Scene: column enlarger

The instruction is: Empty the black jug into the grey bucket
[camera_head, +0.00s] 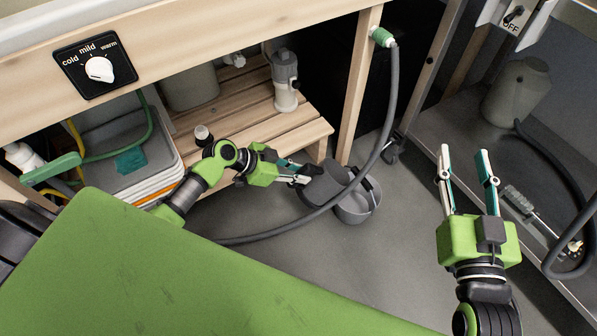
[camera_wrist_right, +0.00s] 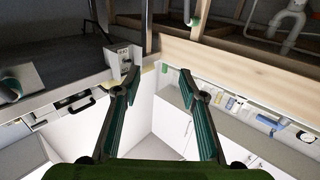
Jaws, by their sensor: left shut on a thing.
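The black jug (camera_head: 325,184) is at the left gripper's tips, tilted over the grey bucket. My left gripper (camera_head: 303,174) is shut on the jug, near the wooden shelf's right end. The grey bucket (camera_head: 357,209) stands on the floor below and right of the jug, its near rim showing; the jug hides part of its opening. I cannot see whether anything flows from the jug. My right gripper (camera_head: 466,165) is open and empty, up at the right of the head view; its spread fingers also show in the right wrist view (camera_wrist_right: 160,85).
A grey hose (camera_head: 391,120) hangs from a green fitting on the wooden post and runs across the floor in front of the bucket. A slatted shelf (camera_head: 250,112) holds a grey-white bottle. A metal bench (camera_head: 440,120) stands right. Grey floor is free between.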

